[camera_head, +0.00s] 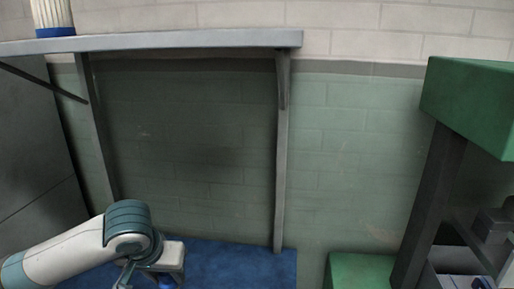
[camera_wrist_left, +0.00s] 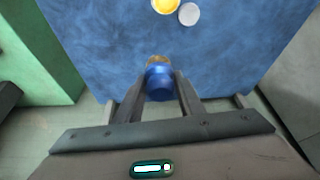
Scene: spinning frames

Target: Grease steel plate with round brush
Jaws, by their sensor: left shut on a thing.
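My left gripper (camera_head: 158,280) is low in the head view, at the bottom edge over a blue surface (camera_head: 235,262). In the left wrist view its two fingers (camera_wrist_left: 160,90) are shut on a blue round brush (camera_wrist_left: 160,84). A brownish end of the brush shows beyond the fingertips. A grey disc (camera_wrist_left: 189,14), perhaps the steel plate, lies on the blue surface near the top edge, apart from the brush. A yellow round thing (camera_wrist_left: 165,5), cut by the edge, is beside the disc. My right gripper is not in view.
A grey shelf (camera_head: 190,40) on legs stands above the blue surface, with a white and blue container (camera_head: 53,18) on it. A green bench (camera_head: 470,100) with dark legs is at right, and a low green block (camera_head: 360,270) stands beside it. The blue surface around the brush is clear.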

